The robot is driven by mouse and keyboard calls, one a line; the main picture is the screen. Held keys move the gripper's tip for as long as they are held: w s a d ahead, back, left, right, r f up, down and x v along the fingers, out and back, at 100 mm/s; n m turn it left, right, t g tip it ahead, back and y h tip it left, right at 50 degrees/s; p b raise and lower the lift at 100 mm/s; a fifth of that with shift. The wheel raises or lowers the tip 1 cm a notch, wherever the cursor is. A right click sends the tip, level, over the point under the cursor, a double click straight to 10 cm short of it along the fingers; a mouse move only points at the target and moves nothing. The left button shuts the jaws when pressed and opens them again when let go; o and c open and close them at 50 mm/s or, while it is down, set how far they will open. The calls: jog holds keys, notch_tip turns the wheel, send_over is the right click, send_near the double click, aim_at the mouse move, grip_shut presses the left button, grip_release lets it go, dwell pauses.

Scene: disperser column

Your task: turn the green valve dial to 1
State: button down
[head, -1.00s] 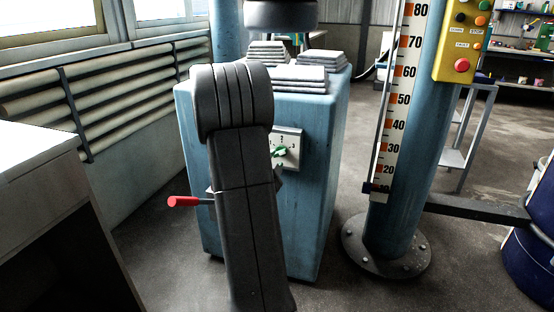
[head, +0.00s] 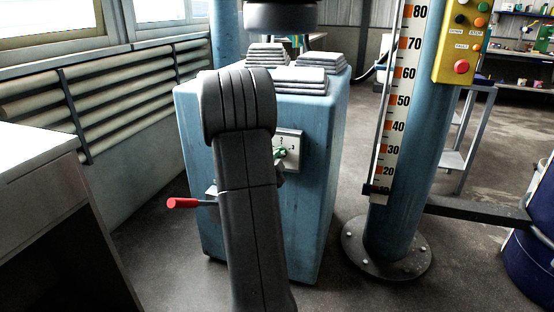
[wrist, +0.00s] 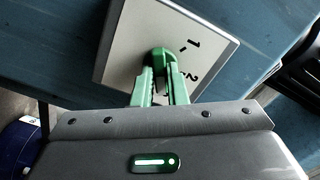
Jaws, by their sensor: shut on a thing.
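The green valve dial (head: 280,153) sits on a pale plate (head: 291,139) on the front of the blue column housing (head: 307,190). In the wrist view the dial (wrist: 160,56) lies between the green fingers of my gripper (wrist: 161,80), which is shut on it. The plate (wrist: 130,45) shows a "1" and a "2" there, tilted by the view; the fingers cover part of the plate. I cannot tell exactly which number the dial points to. In the head view my arm hides most of the gripper.
A red-handled lever (head: 183,203) sticks out left of the housing. Folded grey stacks (head: 297,80) lie on top. A scale post (head: 400,130) with a yellow button box (head: 462,40) stands to the right. A white-topped bench (head: 35,150) is at the left.

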jog(key=shift+n, duration=0.3)
jog(key=n+p, duration=1)
jog(key=n, duration=1.3)
jog(key=shift+f+n, duration=0.1)
jog(key=shift+n, duration=0.2)
jog(key=c, duration=1.4)
grip_release()
jog(key=shift+c, duration=0.2)
jog(key=shift+s, duration=0.15)
jog(key=v, duration=1.3)
jog(key=shift+s+p, duration=0.25)
jog(key=shift+p, duration=0.15)
